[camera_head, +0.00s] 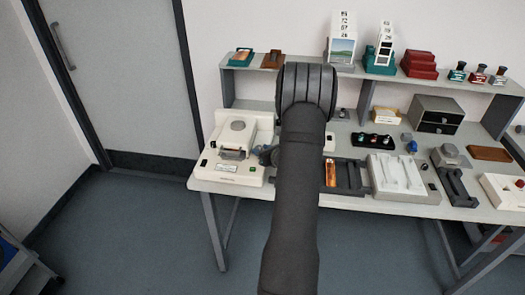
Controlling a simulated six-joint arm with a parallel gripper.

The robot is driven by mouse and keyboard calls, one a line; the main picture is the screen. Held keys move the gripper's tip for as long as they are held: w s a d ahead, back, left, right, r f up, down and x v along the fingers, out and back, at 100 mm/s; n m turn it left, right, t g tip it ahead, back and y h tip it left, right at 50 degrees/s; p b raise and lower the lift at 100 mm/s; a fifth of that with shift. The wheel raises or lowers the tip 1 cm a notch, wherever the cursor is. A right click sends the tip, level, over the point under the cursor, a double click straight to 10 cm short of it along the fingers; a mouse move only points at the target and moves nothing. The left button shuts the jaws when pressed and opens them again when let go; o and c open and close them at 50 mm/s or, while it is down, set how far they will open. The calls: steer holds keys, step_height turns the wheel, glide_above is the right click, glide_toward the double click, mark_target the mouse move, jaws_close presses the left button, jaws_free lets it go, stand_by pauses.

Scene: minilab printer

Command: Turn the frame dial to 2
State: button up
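My dark arm rises through the middle of the view and hides part of the bench. A dark blue-grey piece, apparently the end of my gripper (265,155), shows left of the arm, close to the machine's right side. I cannot tell whether it touches anything, and its fingers are not clear. I cannot make out the frame dial or its setting.
The bench (345,202) also holds a white tray (398,180), a dark drawer box (436,114), a black rack (372,140) and an orange item (330,172). A raised shelf (270,77) behind carries cards, red boxes and small bottles. Open floor lies in front.

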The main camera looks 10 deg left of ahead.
steer(key=c, duration=0.7)
steer(key=shift+a, duration=0.1)
steer(key=shift+s+a+m+t+h, duration=0.15)
steer(key=shift+m+t+h, duration=0.65)
steer(key=shift+m+h, duration=0.5)
steer(key=o, duration=0.7)
